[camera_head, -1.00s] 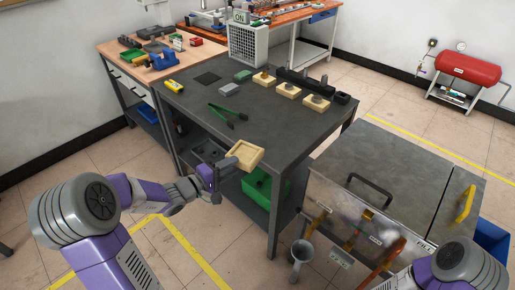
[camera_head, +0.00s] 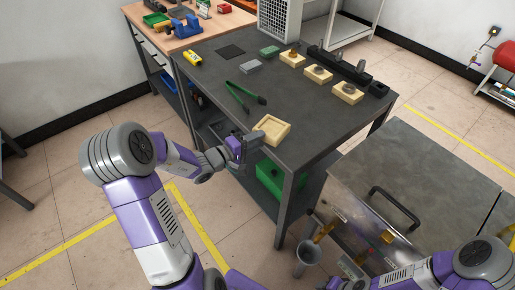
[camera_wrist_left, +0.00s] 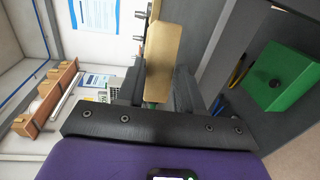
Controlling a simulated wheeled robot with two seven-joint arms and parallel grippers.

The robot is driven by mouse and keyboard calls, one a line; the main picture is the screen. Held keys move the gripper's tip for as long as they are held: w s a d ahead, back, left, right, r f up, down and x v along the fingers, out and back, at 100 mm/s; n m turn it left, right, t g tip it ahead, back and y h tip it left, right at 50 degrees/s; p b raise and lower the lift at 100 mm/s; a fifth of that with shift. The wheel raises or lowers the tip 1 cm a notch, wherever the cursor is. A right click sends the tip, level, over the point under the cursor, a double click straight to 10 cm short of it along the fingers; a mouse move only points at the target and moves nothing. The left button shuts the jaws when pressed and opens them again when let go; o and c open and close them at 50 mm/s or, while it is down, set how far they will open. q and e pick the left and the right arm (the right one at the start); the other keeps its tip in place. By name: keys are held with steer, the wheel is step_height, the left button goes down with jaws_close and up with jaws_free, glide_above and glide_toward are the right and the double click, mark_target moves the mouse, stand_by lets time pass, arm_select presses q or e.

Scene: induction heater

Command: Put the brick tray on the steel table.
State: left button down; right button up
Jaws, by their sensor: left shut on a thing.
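The brick tray (camera_head: 271,130), a cream square with a shallow recess, is at the near left edge of the dark steel table (camera_head: 305,125). It appears level and overlaps the tabletop edge in the head view; I cannot tell whether it touches the top. My left gripper (camera_head: 252,140) is shut on its near side, from outside the table edge. In the left wrist view the tray (camera_wrist_left: 164,50) stands out between the two dark fingers (camera_wrist_left: 158,88). My right arm shows at the lower right, but its gripper is out of view.
Green-handled tongs (camera_head: 243,95) lie close behind the tray. Several cream blocks with parts (camera_head: 318,74) stand farther back. A green bin (camera_head: 270,178) sits on the lower shelf. A metal-topped cabinet (camera_head: 420,165) stands right. The tabletop right of the tray is clear.

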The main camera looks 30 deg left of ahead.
arm_select(q)
step_height(320, 180, down, 4)
steer(key=shift+r+b, duration=0.25)
steer(key=shift+b, duration=0.25)
steer(key=c, duration=0.7)
jaws_free()
